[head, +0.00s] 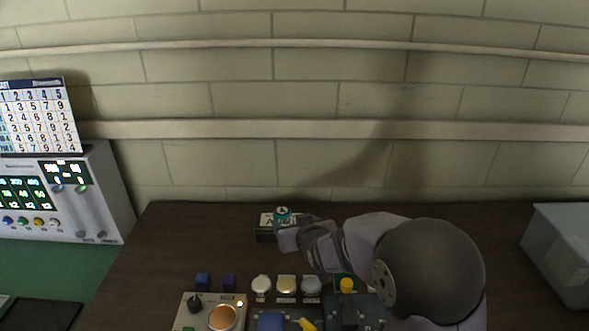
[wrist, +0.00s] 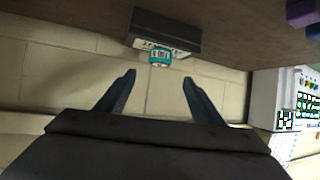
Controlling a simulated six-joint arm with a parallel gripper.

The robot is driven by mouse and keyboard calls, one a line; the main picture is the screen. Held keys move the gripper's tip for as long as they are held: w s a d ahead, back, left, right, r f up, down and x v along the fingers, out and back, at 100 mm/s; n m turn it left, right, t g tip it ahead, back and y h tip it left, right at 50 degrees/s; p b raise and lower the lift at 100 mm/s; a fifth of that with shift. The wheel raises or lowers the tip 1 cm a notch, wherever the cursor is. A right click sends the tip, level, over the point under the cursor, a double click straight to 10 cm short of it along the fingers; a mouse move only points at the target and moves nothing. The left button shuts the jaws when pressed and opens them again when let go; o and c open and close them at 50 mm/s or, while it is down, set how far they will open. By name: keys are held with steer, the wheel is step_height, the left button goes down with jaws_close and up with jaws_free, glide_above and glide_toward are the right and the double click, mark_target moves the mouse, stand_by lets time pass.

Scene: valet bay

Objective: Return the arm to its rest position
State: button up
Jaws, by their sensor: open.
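My gripper (wrist: 159,76) is open in the wrist view, its two dark fingers spread with nothing between them. Beyond the fingertips is a small dark box (wrist: 166,30) with a white lettered face, with a teal-and-white round item (wrist: 160,57) at it. In the head view my arm reaches in from the lower right, and its end is close to the right of the dark box (head: 265,235) and the teal item (head: 283,213). The fingers are not clear there, and I cannot tell the gap between them and the box.
Buttons and a control panel (head: 188,318) with an orange dial line the front of the dark table (head: 170,235). A grey instrument (head: 105,190) and a number chart (head: 40,115) stand left. A grey box (head: 560,235) stands right. A brick wall (head: 300,100) closes the back.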

steer(key=s+d+g+h+p, duration=0.1)
steer(key=s+d+g, duration=0.2)
steer(key=s+d, duration=0.2)
steer(key=s+d+f+m+g+h, duration=0.1)
steer(key=s+d+g, duration=0.2)
steer(key=s, duration=0.9)
steer(key=s+d+f+m+g+h+p, duration=0.1)
steer(key=s+d+g, duration=0.2)
steer(key=s+d, duration=0.5)
steer(key=shift+s+f+h+p, duration=0.15)
steer(key=shift+f+h+p, duration=0.1)
steer(key=shift+h+p, duration=0.1)
steer(key=s+f+b, duration=0.1)
steer(key=s+f, duration=0.1)
steer(key=s+f+g+b, duration=0.1)
steer(key=s+f, duration=0.1)
steer(key=s, duration=0.1)
steer(key=s+f+m+g, duration=0.1)
steer(key=s+f, duration=0.1)
steer(key=shift+s+a+f+b, duration=0.1)
steer(key=shift+s+a+b, duration=0.15)
steer(key=shift+b, duration=0.15)
steer(key=shift+s+g, duration=0.25)
steer(key=shift+g, duration=0.05)
